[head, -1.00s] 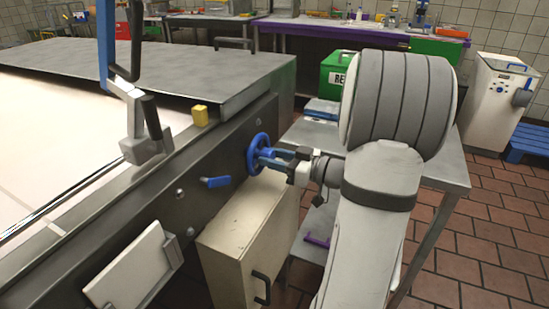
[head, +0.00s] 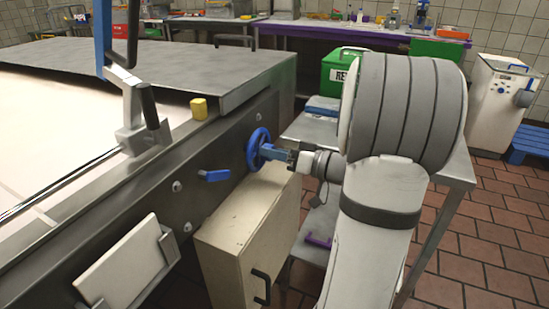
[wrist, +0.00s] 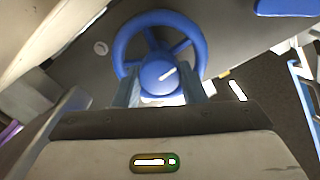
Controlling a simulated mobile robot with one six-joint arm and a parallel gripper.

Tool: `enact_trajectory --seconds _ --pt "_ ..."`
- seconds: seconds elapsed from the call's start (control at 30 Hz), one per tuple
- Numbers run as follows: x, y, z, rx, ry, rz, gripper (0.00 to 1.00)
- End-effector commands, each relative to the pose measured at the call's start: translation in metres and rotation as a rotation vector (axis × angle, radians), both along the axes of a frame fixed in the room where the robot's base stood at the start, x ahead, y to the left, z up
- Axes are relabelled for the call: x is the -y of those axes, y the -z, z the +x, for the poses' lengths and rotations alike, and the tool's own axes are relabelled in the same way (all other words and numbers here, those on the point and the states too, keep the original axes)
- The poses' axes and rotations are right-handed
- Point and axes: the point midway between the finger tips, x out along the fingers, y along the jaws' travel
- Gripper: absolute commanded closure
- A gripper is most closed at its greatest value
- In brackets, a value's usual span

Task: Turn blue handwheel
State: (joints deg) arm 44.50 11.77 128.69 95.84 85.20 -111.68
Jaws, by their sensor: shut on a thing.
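The blue handwheel (head: 257,149) is mounted on the dark side panel of the steel machine. In the wrist view the handwheel (wrist: 160,68) shows a round rim, several spokes and a central hub with a pale mark. My gripper (head: 271,152) reaches it from the right. In the wrist view my gripper's two fingers (wrist: 165,92) stand on either side of the hub, shut on it. The finger contact is partly hidden by the hub and the gripper body.
A blue lever (head: 214,175) sits on the panel left of the wheel. A beige cabinet (head: 245,225) stands below it. A steel table (head: 425,165) with a green box (head: 342,70) is behind my arm. A yellow block (head: 199,108) rests on the machine's edge.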

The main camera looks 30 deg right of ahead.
Motion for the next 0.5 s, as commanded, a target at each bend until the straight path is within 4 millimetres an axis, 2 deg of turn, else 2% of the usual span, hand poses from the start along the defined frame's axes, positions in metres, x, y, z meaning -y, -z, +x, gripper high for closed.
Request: enact_trajectory --seconds 0.5 --pt "0.0009 0.0008 0.0005 -0.304 0.001 0.388 0.85"
